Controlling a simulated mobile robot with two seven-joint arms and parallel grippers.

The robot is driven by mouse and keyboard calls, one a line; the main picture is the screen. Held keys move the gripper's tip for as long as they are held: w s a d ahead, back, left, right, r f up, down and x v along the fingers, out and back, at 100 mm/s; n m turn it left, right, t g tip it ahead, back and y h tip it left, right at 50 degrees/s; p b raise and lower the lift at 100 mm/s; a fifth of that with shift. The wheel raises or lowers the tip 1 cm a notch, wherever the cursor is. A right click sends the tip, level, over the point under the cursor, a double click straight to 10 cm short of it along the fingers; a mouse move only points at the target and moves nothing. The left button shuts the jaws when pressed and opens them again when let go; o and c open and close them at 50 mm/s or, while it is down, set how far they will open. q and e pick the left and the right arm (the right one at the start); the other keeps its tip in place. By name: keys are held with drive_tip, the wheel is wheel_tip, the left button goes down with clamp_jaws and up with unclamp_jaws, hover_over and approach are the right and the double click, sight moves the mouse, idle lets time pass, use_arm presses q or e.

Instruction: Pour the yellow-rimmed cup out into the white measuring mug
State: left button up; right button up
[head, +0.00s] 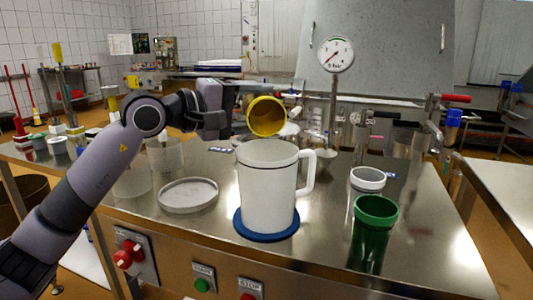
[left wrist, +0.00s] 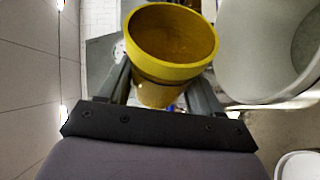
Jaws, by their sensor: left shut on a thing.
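The yellow-rimmed cup (head: 267,117) is held in the air above and behind the white measuring mug, tipped so its mouth faces the head camera. My left gripper (head: 238,120) is shut around its body; in the left wrist view the fingers (left wrist: 161,92) flank the cup (left wrist: 172,70). Its inside looks plain yellow-brown; I cannot tell whether anything is in it. The white measuring mug (head: 267,190) stands upright on a blue round mat (head: 250,233), handle to the right. It also shows at the right of the left wrist view (left wrist: 240,60). My right gripper is out of view.
A green cup (head: 376,212) and a white-rimmed cup (head: 367,179) stand right of the mug. A shallow white dish (head: 188,195) and clear containers (head: 165,155) are to its left. A pressure gauge (head: 336,54) on a post rises behind.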

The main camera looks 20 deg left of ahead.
use_arm(q)
drive_tip(key=shift+f+b, duration=0.1)
drive_tip(key=shift+b, duration=0.3)
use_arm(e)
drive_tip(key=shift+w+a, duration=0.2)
use_arm(q)
drive_tip(key=shift+s+m, duration=0.1)
drive_tip(key=shift+m, duration=0.2)
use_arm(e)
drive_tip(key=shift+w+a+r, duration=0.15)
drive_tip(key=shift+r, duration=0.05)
use_arm(q)
drive_tip(key=shift+d+b, duration=0.1)
drive_tip(key=shift+b, duration=0.3)
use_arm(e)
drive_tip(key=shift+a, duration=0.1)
use_arm(q)
drive_tip(key=shift+s+r+m+t+h, duration=0.15)
drive_tip(key=shift+r+m+t+h, duration=0.05)
drive_tip(key=shift+m+t+h, duration=0.1)
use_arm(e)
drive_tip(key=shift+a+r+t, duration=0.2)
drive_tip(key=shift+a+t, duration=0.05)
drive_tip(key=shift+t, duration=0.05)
